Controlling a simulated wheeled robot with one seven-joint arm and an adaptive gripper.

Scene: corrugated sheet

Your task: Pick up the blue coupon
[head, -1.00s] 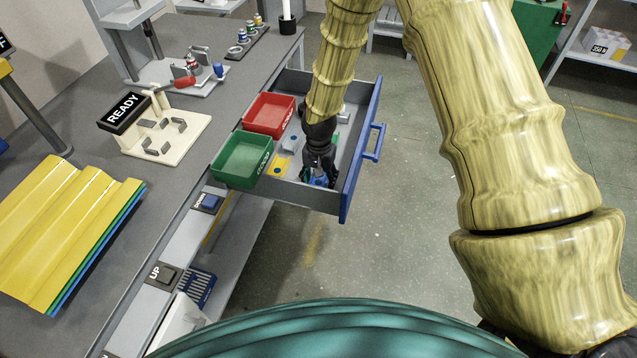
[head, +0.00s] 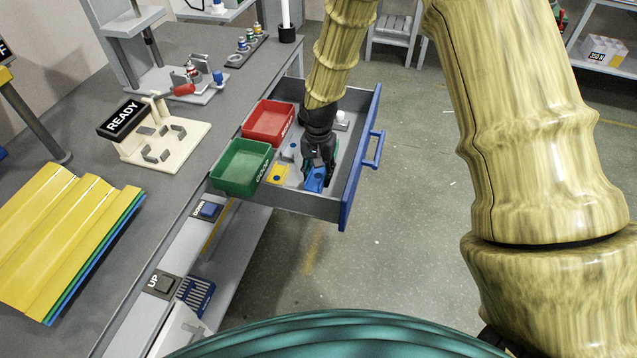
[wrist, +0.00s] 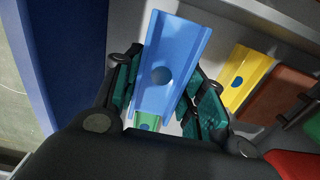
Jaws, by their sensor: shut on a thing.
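The blue coupon (wrist: 172,62) is a short piece of blue channel-shaped sheet with a round dark spot. In the wrist view it sits between the teal-padded fingers of my gripper (wrist: 160,95), which is shut on it. In the head view the gripper (head: 318,168) is low inside the open drawer (head: 325,206), with the blue coupon (head: 315,180) at its fingertips near the drawer's front. Whether the coupon touches the drawer floor cannot be told. A yellow coupon (wrist: 247,78) lies to its right in the wrist view. A green piece (wrist: 147,121) shows beyond the blue one's lower end.
A green bin (head: 240,167) and a red bin (head: 268,122) stand along the drawer's left side. The drawer's blue front (head: 361,155) with its handle is close on the gripper's right. Yellow, green and blue corrugated sheets (head: 60,240) lie stacked on the bench.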

